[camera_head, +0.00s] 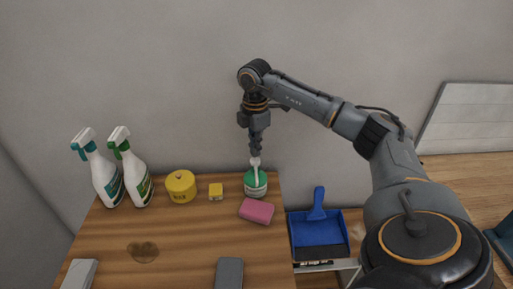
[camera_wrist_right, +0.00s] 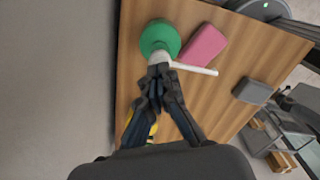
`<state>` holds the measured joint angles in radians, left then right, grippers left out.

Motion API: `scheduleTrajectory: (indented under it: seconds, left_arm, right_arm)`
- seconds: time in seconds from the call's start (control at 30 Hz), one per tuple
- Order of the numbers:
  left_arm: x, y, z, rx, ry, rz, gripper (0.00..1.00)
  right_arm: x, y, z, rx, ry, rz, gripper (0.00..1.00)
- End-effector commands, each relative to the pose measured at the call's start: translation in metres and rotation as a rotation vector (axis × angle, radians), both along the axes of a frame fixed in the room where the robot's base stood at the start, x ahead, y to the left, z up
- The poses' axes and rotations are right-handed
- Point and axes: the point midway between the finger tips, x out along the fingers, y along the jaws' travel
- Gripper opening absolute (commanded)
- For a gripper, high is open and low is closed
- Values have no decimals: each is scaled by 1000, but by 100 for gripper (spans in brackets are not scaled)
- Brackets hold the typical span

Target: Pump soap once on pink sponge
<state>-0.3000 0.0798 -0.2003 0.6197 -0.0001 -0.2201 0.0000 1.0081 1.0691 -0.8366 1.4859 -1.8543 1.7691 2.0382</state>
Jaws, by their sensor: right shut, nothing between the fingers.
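The pink sponge (camera_head: 257,211) lies on the wooden counter just in front of the soap dispenser (camera_head: 256,184). The dispenser is green and white with a white pump head on top. My right gripper (camera_head: 255,152) points down with its closed fingertips at the top of the pump head. In the right wrist view, the gripper (camera_wrist_right: 158,72) is shut at the pump head (camera_wrist_right: 160,58), whose long white spout extends past the near side of the pink sponge (camera_wrist_right: 203,45). I cannot tell whether the fingertips touch the pump. The left gripper is not in view.
A grey block (camera_head: 229,272) and a light block (camera_head: 79,274) lie at the front. A blue dustpan (camera_head: 319,240) is right of the counter (camera_head: 185,240).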

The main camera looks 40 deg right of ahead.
Motion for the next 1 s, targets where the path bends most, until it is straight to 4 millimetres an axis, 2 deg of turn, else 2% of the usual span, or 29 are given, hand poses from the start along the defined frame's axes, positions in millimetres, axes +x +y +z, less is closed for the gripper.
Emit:
scheduleTrajectory:
  seconds: [0.37, 1.0]
  left_arm:
    - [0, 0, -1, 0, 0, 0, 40]
    - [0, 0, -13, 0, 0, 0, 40]
  right_arm:
    - [0, 0, -2, 0, 0, 0, 0]
    - [0, 0, -24, 0, 1, 0, 0]
